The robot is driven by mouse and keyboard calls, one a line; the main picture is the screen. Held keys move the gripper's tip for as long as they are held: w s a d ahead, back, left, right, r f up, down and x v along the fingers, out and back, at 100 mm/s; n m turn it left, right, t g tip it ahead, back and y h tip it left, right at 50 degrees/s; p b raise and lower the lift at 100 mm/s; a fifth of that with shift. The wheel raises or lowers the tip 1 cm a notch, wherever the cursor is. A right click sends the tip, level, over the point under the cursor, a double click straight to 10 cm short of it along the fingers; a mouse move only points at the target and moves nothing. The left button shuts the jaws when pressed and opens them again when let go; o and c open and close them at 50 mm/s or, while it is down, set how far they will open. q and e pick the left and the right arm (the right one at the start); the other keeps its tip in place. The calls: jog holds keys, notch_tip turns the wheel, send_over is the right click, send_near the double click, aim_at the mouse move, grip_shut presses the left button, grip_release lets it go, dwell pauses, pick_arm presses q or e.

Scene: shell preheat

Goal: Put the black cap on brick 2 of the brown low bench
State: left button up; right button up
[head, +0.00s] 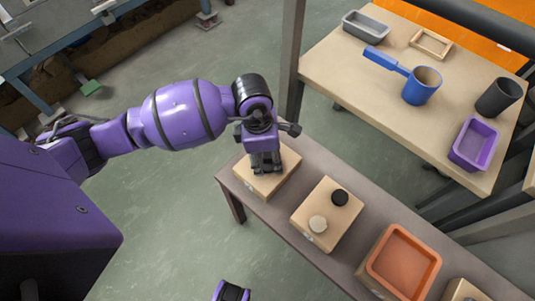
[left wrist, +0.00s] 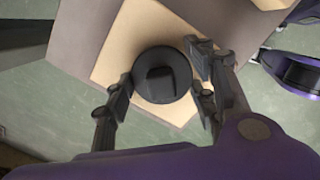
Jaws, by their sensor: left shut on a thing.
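My left gripper (head: 266,170) is over the block at the left end of the brown low bench (head: 228,178). In the left wrist view the fingers of my left gripper (left wrist: 160,92) are shut on a round black cap (left wrist: 170,88) with a raised block-shaped knob. Below the cap is a pale wooden brick (left wrist: 120,50), which also shows in the head view (head: 284,176). I cannot tell whether the cap touches the brick. Brick numbers are unreadable.
The higher table (head: 350,70) at upper right holds a grey tray (head: 366,26), blue ladle (head: 421,88), wooden frame (head: 431,43), dark cup (head: 498,97) and purple tray (head: 474,144).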

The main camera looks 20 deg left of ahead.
pick_arm(q)
jog(key=shift+f, duration=0.2)
jog(key=o, duration=1.1)
jog(key=shift+r, duration=0.1)
jog(key=shift+o, duration=0.2)
jog(key=shift+r, duration=0.5)
notch_tip(320, 180, up, 11)
jog(key=a+p, duration=0.1)
jog(key=shift+s+a, duration=0.15)
jog(key=shift+s, duration=0.15)
jog(key=shift+r, duration=0.1)
